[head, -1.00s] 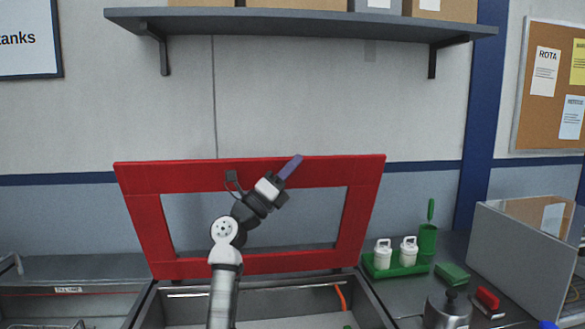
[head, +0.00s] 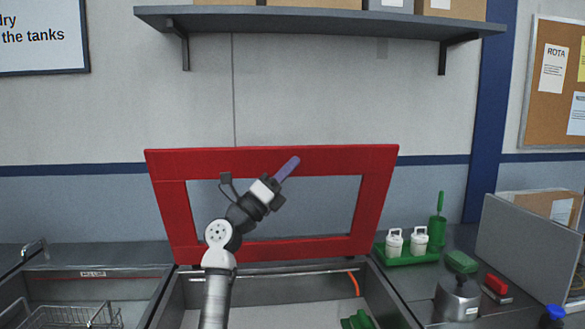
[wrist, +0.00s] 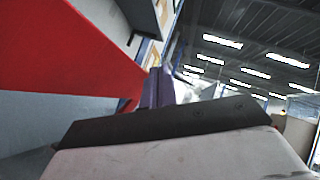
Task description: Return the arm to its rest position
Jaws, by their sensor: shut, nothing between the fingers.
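My arm rises from the bottom of the head view, bent at its elbow joint. My gripper (head: 288,168) points up and to the right, in front of the red frame (head: 272,158) of the raised lid. Its purple fingers are together with nothing between them. In the wrist view the fingers (wrist: 158,88) show above the dark gripper body, tilted up toward the ceiling lights. The red frame (wrist: 60,55) fills the left of that view. I cannot tell how far the gripper is from the frame.
An open metal tank (head: 270,285) lies below the lid. A wire basket (head: 70,316) is at lower left. On the right counter are a green tray (head: 408,258) with white bottles, a steel pot (head: 458,298), a red-handled brush (head: 496,284) and a grey panel (head: 530,255). A shelf (head: 320,22) hangs above.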

